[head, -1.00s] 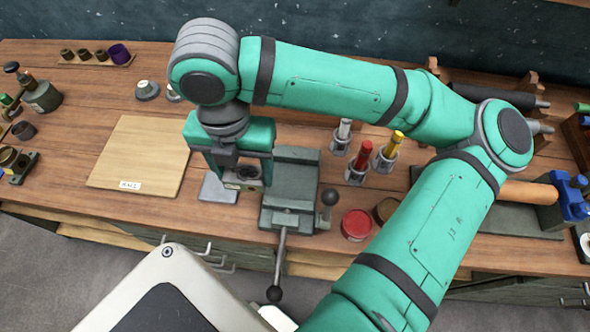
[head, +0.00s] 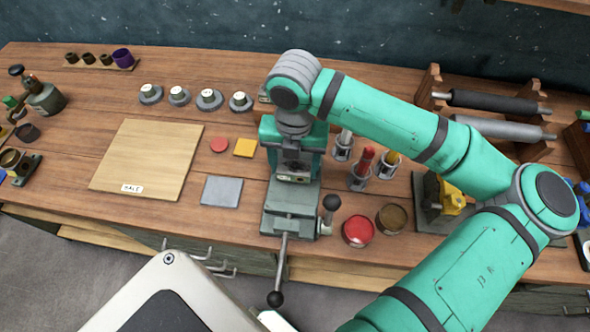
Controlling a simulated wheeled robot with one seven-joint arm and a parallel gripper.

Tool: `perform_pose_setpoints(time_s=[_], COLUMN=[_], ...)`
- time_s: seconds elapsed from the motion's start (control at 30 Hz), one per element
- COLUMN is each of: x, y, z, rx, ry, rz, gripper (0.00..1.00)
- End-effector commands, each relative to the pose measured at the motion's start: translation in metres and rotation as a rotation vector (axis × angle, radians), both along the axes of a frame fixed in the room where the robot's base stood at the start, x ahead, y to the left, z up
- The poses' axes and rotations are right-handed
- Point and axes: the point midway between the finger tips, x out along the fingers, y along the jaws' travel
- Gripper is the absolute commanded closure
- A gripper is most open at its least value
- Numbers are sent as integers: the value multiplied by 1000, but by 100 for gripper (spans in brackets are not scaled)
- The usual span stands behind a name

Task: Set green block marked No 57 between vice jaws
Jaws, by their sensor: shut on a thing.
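The vice (head: 290,209) is grey-green and stands at the bench's front edge, its handle hanging down in front. My gripper (head: 294,172) is over the vice's rear part, pointing down, and is shut on a small dark block with a pale label (head: 292,178). The block is mostly hidden by the gripper, so its colour and number cannot be read. It shows just above or between the vice jaws; I cannot tell which, nor whether it touches them.
Left of the vice are a grey square plate (head: 221,191), a yellow square (head: 245,147), a red disc (head: 219,145) and a wooden board (head: 145,160). A red tin (head: 358,230) and a brown tin (head: 391,218) stand close right. Holders with coloured sticks (head: 362,170) stand behind them.

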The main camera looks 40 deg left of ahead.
Motion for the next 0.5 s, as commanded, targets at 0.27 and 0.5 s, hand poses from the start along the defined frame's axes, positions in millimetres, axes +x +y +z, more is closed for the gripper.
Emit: perform_pose_setpoints(time_s=[0.27, 0.5], x=[3, 3], y=[0, 0], z=[-32, -34], rx=[0, 1], ry=[1, -1], rz=[1, 1], gripper=[92, 92])
